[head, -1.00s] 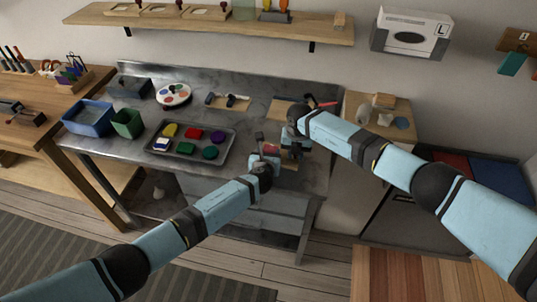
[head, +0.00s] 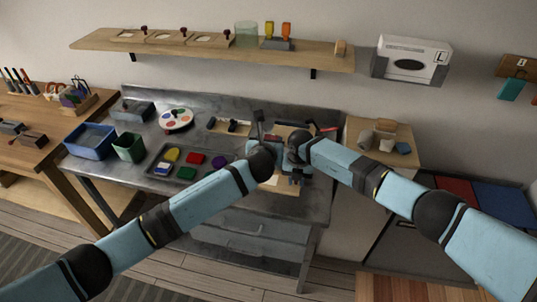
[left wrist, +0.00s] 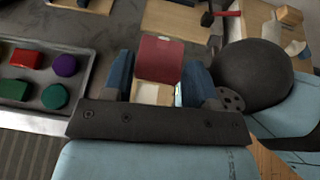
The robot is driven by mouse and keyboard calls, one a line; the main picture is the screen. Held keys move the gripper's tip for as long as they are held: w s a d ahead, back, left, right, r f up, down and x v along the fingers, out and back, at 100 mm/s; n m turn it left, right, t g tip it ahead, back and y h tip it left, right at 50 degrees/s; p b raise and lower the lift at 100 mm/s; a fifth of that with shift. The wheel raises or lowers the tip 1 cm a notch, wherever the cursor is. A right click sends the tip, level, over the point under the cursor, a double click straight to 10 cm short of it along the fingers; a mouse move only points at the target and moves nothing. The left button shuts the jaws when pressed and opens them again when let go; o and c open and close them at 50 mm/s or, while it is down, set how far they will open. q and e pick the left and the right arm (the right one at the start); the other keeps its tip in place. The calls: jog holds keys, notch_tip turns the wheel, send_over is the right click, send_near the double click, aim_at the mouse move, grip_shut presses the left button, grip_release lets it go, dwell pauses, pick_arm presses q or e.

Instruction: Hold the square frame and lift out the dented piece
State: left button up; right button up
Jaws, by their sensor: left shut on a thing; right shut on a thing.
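My left gripper (head: 268,158) is over the right part of the metal bench, beside my right one. In the left wrist view its blue fingers (left wrist: 160,80) are shut on a dark red piece (left wrist: 160,58), which looks like the dented piece. A pale surface with a light edge (left wrist: 146,93) shows below that piece; I cannot tell if it belongs to the square frame. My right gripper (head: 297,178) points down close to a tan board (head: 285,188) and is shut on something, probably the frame. The arms hide what it grips. Any dent is too small to tell.
A tray (head: 150,178) of coloured pieces lies left of my grippers. A palette (head: 176,118), a blue bin (head: 90,141) and a green bin (head: 128,147) stand farther left. A red-handled hammer (left wrist: 216,16) lies beyond my left gripper. A side cabinet (head: 400,158) stands at right.

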pick_arm(q)
notch_tip(320, 180, up, 6)
jog(key=shift+r, duration=0.15)
pick_arm(e)
jog(key=shift+d+f, duration=0.1)
jog(key=shift+d, duration=0.05)
dwell(0.7)
jog(key=o, duration=0.8)
pick_arm(q)
jog(key=shift+d, duration=0.1)
